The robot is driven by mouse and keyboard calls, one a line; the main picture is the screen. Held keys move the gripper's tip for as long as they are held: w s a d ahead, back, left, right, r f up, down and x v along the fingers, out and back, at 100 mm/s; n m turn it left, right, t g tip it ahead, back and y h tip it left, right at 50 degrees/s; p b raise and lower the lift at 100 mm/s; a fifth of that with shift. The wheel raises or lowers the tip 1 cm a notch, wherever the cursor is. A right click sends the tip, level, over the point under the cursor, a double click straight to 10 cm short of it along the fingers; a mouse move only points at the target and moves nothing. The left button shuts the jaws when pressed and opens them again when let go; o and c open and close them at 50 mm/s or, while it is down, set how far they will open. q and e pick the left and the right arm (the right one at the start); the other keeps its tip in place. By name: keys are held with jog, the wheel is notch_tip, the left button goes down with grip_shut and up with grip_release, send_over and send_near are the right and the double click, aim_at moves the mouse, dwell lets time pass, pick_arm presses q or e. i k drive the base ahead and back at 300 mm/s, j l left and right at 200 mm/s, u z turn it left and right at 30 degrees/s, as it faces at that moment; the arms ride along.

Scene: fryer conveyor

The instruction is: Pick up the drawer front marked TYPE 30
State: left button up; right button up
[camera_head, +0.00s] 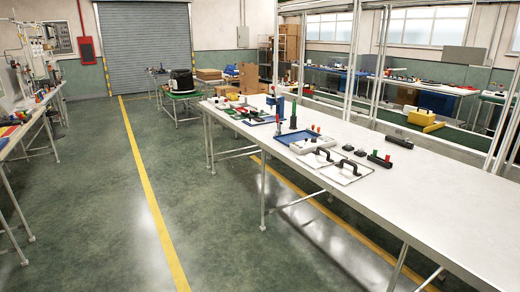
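Two flat white panels with black arched handles lie on the long white table, just right of its middle. The farther panel (315,159) is on the left and the nearer panel (345,173) is on the right. They look like drawer fronts. No marking can be read on either one at this distance, so I cannot tell which is TYPE 30. Neither of my grippers is in view.
The white table (440,195) is bare towards the near right. A blue tray (279,137), a white box (313,145) and a black block with coloured buttons (379,161) lie close to the panels. Green floor left of the table is clear.

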aim_at(320, 159)
jog(key=i, duration=2.25)
jog(key=i+z, duration=0.3)
jog(key=i+j+z, duration=0.3)
jog(key=i, duration=0.2)
jog(key=i+j+z, duration=0.3)
jog(key=i+l, duration=0.1)
